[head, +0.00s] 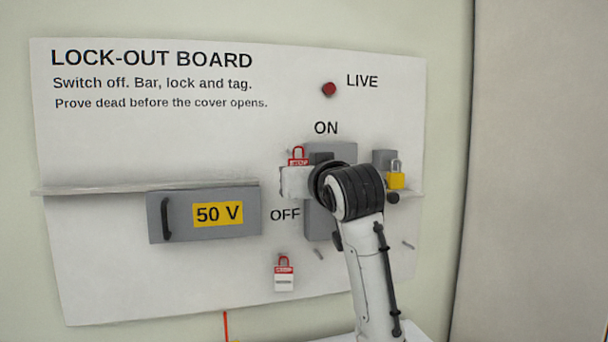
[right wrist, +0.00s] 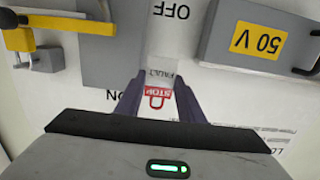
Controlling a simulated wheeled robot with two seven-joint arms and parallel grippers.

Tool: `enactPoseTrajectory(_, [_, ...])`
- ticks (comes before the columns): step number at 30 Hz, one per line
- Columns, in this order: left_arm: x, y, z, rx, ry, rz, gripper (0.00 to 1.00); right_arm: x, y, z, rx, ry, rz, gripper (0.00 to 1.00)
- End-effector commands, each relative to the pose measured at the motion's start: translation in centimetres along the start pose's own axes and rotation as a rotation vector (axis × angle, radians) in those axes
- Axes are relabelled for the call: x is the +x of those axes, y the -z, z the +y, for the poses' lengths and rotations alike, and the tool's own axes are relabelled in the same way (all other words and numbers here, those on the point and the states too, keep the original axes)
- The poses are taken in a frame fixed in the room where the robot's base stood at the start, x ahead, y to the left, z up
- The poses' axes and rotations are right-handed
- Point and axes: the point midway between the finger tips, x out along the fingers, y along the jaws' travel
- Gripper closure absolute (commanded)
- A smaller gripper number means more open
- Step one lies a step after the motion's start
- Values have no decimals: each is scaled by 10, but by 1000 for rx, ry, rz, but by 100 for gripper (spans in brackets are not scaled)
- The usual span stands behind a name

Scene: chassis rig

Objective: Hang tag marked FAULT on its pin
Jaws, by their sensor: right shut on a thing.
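The tag marked FAULT (right wrist: 160,78) is between the two fingers of my right gripper (right wrist: 160,90), which is shut on it. Its red STOP part (right wrist: 158,97) shows towards me in the right wrist view, upside down. In the head view its red top (head: 298,157) shows just left of my right wrist, close to the board (head: 120,140). A small pin (head: 289,153) stands beside that red top. I cannot tell whether the tag touches it. My wrist hides the fingers and part of the tag in the head view. My left gripper is not in view.
Another red and white tag (head: 284,277) hangs lower on the board. Bare pins (head: 319,253) and (head: 408,245) stick out lower right. The grey 50 V cover (head: 180,218) is at left, below a ledge.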

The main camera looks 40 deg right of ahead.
Motion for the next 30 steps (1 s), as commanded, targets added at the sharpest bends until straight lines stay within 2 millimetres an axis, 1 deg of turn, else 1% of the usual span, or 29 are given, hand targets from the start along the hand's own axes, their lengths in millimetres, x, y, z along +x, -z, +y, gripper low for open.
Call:
enactPoseTrajectory(24, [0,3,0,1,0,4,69,50,-1,0,0,0,0,86])
enactPoseTrajectory(30, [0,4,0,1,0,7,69,59,-3,0,0,0,0,86])
